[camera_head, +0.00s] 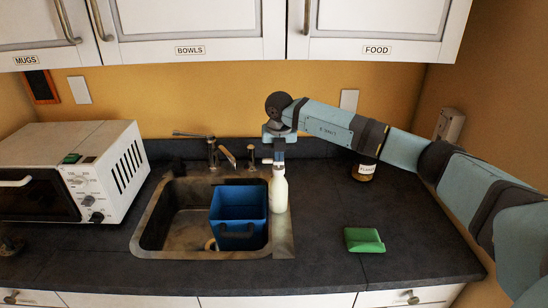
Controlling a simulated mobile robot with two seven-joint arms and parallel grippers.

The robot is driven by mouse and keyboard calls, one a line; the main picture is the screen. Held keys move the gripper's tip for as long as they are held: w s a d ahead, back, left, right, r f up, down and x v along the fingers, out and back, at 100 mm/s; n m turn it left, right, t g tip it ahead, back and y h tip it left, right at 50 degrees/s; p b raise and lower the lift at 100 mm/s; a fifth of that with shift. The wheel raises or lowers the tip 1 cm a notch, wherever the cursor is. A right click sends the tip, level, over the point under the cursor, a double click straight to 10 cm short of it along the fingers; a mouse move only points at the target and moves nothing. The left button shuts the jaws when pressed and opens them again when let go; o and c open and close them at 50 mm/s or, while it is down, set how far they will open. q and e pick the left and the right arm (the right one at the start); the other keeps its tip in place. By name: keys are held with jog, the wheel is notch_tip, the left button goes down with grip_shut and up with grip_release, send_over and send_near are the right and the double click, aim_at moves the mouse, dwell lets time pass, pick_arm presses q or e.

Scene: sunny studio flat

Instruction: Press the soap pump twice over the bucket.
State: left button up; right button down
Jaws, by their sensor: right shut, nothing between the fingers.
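The soap pump bottle (278,190) is white and stands upright at the right rim of the sink. The bucket (238,216) is blue and stands in the sink, just left of the bottle. My right gripper (279,154) is shut and points down right over the pump head, with nothing between its fingers. The fingertips are at or very close to the pump top; I cannot tell whether they touch. The pump head is partly hidden by the gripper. My left gripper is not in view.
A faucet (212,152) stands behind the sink (160,225). A white toaster oven (75,170) is on the left. A green sponge-like block (364,240) and a brown jar (364,171) are on the right counter. Cabinets hang above. The front right counter is mostly clear.

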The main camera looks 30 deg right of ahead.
notch_tip(320, 180, up, 8)
jog(key=p, duration=0.4)
jog(key=shift+r, duration=0.15)
jog(key=c, duration=1.8)
grip_release()
